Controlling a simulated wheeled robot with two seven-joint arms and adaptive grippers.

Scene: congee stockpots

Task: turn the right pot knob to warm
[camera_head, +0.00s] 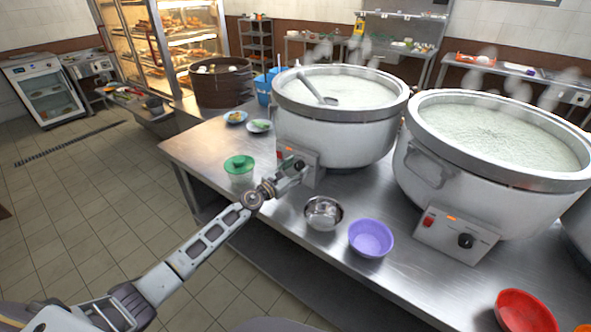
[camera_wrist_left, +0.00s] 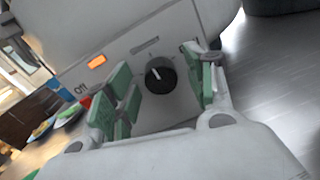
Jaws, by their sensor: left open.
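The right pot (camera_head: 425,190) has a front panel with a red switch, a lit orange light and a black knob (camera_head: 466,240); nothing touches that knob. The left pot (camera_head: 345,132) has a similar panel, partly covered by my left gripper (camera_head: 296,168). In the left wrist view, my left gripper (camera_wrist_left: 160,75) is open, its green pads on either side of a black knob (camera_wrist_left: 159,77) with a white pointer line. An orange light (camera_wrist_left: 97,62) and the word "Off" show beside it. Contact between pads and knob cannot be told. My right gripper is not in view.
A steamer basket (camera_head: 222,86) stands behind.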

